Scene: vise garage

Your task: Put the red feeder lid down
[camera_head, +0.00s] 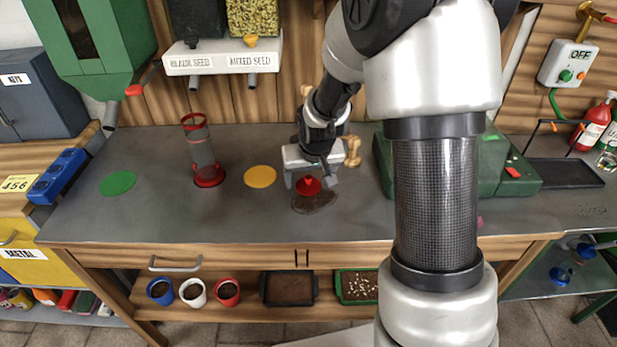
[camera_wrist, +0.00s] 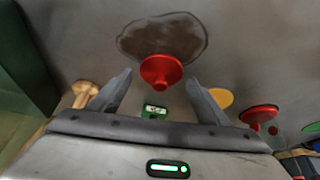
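The red feeder lid (camera_head: 308,186) is at the dark round patch (camera_head: 318,202) on the grey workbench. In the wrist view the lid (camera_wrist: 161,71) shows as a red disc with a knob, overlapping the edge of the patch (camera_wrist: 180,38). My gripper (camera_head: 312,177) is right over the lid in the head view. In the wrist view its two fingers (camera_wrist: 158,85) stand wide apart, with the lid between and just beyond their tips and gaps on both sides. The mesh feeder tube (camera_head: 203,152) with red rim and base stands upright to the left.
A yellow disc (camera_head: 260,177) and a green disc (camera_head: 117,183) lie on the workbench (camera_head: 235,220). A wooden knob-like piece (camera_head: 352,150) is close right of my gripper, beside a green machine (camera_head: 510,172). Seed dispensers (camera_head: 222,60) hang at the back.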

